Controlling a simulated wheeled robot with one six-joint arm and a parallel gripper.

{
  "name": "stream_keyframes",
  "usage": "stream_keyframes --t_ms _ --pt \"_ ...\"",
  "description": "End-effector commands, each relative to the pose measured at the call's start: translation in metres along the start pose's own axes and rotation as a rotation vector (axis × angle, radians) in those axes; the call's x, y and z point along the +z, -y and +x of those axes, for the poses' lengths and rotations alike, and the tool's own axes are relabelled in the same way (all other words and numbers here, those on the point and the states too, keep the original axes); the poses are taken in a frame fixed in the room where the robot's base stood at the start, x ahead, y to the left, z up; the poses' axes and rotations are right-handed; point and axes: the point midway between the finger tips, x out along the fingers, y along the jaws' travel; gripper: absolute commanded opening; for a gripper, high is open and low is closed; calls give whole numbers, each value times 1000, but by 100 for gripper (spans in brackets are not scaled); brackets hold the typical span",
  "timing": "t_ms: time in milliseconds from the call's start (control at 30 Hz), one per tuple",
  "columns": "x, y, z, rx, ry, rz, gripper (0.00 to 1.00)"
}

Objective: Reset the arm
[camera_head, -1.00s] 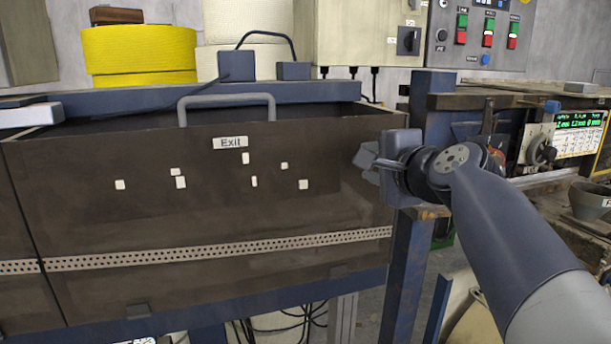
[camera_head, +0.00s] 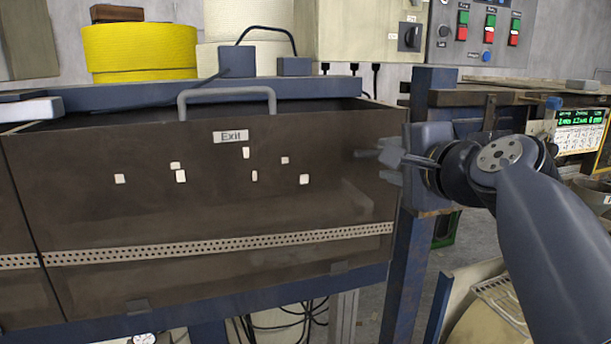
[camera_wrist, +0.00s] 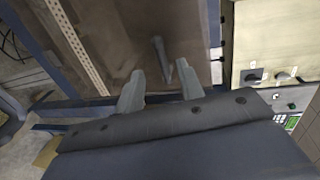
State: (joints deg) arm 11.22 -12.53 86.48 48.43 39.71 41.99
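My gripper (camera_head: 388,155) is to the right of the dark brown machine cover, near its right edge, with its fingers pointing left. In the wrist view my gripper (camera_wrist: 162,88) shows two grey fingers spread apart, with nothing between them.
The brown cover (camera_head: 90,220) carries an Exit label and a grey handle (camera_head: 227,95). A blue frame post (camera_head: 400,265) stands below my gripper.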

Motion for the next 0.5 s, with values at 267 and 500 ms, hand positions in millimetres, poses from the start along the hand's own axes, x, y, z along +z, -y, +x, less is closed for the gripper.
stream_keyframes --t_ms 267,500 --pt "0 -1 -46 -2 -4 -1 36" --pt "1 0 -12 4 6 2 36"
